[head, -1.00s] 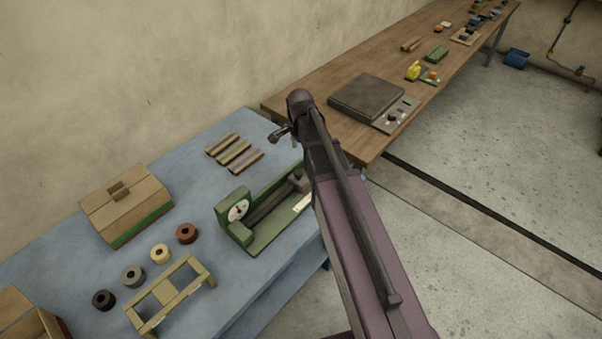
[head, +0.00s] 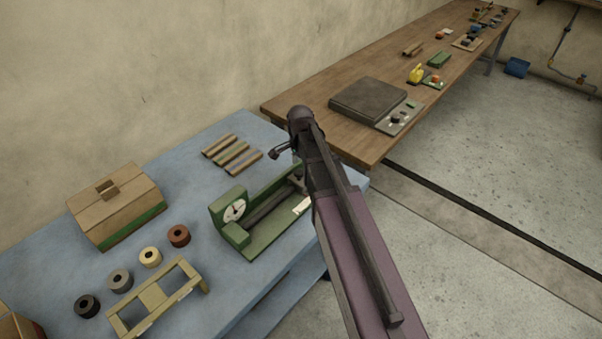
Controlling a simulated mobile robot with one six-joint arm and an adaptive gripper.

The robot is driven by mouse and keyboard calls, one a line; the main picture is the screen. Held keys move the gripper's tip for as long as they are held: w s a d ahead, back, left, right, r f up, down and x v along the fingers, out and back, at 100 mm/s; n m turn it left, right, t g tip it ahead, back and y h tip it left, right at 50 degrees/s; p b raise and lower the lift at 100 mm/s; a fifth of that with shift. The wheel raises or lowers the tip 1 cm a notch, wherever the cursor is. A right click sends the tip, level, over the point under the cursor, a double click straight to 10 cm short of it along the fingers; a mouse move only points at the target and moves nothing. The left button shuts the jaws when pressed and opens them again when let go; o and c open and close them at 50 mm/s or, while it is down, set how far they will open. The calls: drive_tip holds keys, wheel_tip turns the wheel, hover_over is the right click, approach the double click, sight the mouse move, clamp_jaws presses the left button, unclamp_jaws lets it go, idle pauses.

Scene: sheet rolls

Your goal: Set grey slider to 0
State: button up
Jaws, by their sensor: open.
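A green bench device (head: 262,238) stands on the blue table, with a round white dial (head: 235,211) at its left end. A dark bar (head: 270,207) runs along it, and a white scale strip (head: 301,206) lies at its front right. A dark grey block (head: 298,181) sits at the bar's right end, partly hidden by my arm; I cannot tell for certain that it is the grey slider. My gripper (head: 275,153) is small and dark in view, open, and appears above and behind the device's right end, apart from it.
Several striped rolls (head: 232,154) lie behind the device. A cardboard box (head: 116,203), several small spools (head: 150,257) and a wooden frame (head: 157,296) are to the left. A grey flat-topped unit (head: 368,98) stands on the wooden table (head: 312,117).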

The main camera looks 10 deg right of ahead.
drive_tip(key=shift+f+b, duration=0.45)
drive_tip(key=shift+f, duration=0.2)
clamp_jaws()
